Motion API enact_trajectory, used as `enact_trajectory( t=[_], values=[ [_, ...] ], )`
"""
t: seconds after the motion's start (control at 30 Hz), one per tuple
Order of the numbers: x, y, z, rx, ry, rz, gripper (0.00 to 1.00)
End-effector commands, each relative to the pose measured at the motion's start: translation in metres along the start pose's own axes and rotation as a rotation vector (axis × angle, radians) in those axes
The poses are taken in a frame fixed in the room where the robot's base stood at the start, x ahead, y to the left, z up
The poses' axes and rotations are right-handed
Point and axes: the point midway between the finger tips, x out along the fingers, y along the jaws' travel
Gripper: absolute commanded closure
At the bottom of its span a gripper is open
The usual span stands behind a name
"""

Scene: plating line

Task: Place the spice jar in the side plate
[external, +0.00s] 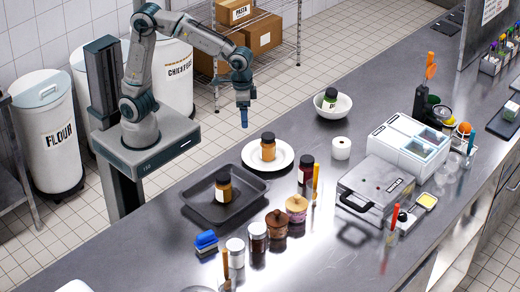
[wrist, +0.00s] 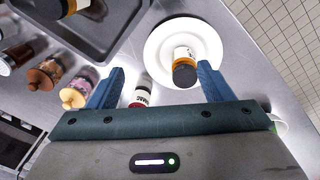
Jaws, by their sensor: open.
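An orange spice jar with a dark lid (external: 268,147) stands upright on the white side plate (external: 249,162). In the wrist view this jar (wrist: 184,66) is on the plate (wrist: 155,42), beyond my fingertips. A similar orange jar (external: 223,188) stands on the dark tray; it is partly cut off in the wrist view (wrist: 60,6). My gripper (external: 244,120) hangs above the counter behind the plate, apart from both jars. Its blue fingers (wrist: 160,80) are spread wide with nothing between them in its grasp.
A dark tray (external: 190,204) lies left of the plate. A dark-lidded red jar (external: 306,172) and several other jars stand in front. A white bowl (external: 333,110) holds a green-labelled jar (external: 330,98). A grey press (external: 376,188) stands to the right.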

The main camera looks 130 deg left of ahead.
Motion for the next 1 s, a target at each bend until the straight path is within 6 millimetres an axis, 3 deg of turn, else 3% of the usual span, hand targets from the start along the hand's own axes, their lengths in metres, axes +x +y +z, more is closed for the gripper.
enact_trajectory(
  t=[0.03, 0.23, 0.4, 0.5, 0.7, 1.0],
  values=[
    [-0.008, 0.006, 0.023, 0.063, 0.013, 0.018, 0.26],
    [-0.022, 0.018, 0.107, 0.318, 0.071, 0.061, 0.26],
    [-0.021, 0.014, 0.173, 0.531, 0.132, 0.077, 0.26],
    [-0.016, 0.008, 0.203, 0.634, 0.166, 0.076, 0.26],
    [-0.007, -0.001, 0.233, 0.751, 0.207, 0.07, 0.26],
    [-0.005, -0.003, 0.237, 0.769, 0.212, 0.068, 0.26]
  ],
)
